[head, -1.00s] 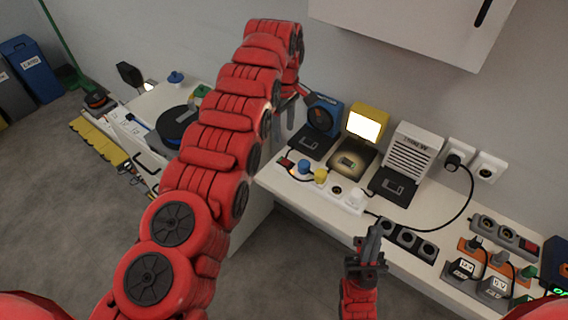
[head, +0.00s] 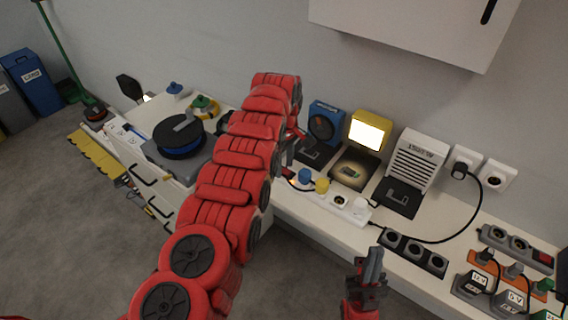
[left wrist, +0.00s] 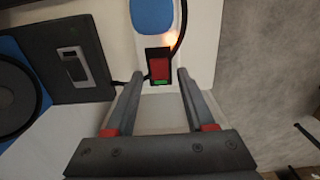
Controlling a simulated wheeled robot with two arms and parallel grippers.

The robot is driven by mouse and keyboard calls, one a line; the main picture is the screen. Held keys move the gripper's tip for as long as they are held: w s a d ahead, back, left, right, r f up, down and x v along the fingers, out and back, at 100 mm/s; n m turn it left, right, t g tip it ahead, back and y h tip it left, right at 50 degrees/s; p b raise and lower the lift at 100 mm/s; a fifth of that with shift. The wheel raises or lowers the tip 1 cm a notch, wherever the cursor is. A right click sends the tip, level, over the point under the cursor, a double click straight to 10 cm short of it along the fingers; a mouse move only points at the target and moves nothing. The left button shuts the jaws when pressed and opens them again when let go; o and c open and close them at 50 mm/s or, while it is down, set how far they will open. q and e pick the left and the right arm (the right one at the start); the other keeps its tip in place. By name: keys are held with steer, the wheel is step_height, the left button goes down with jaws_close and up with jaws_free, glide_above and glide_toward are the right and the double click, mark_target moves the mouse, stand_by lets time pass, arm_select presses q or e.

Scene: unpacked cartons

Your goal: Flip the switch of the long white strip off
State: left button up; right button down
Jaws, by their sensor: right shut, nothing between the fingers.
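The long white strip (head: 350,208) lies on the bench, with blue and yellow plugs in it. My left arm partly hides its left end in the head view. In the left wrist view the strip's end (left wrist: 145,48) shows a red switch (left wrist: 159,69) in a black frame, with an orange glow just beyond it. My left gripper (left wrist: 156,78) is open, with its two fingertips apart on either side of the switch in that view; contact cannot be told. My right gripper (head: 370,262) is shut and empty, in front of the bench.
Behind the strip stand a blue fan-like device (head: 325,122), a lit yellow lamp (head: 368,132) and a white heater-like box (head: 415,160). A dark socket strip (head: 412,251) lies to the right. A black cable (head: 470,225) curves to the wall sockets.

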arm_select(q)
jaws_close()
steer(key=shift+r+p, duration=0.15)
steer(key=shift+p, duration=0.25)
steer(key=y+p, duration=0.1)
steer(key=p, duration=0.2)
steer(key=t+y+p, duration=0.1)
steer(key=p, duration=0.2)
steer(key=shift+s+d+r+p, duration=0.1)
steer(key=shift+s+d+p, duration=0.2)
steer(key=shift+d+p, duration=0.1)
steer(key=shift+w+a+t, duration=0.1)
steer(key=shift+t, duration=0.3)
steer(key=shift+f, duration=0.25)
steer(key=shift+o, duration=0.7)
jaws_free()
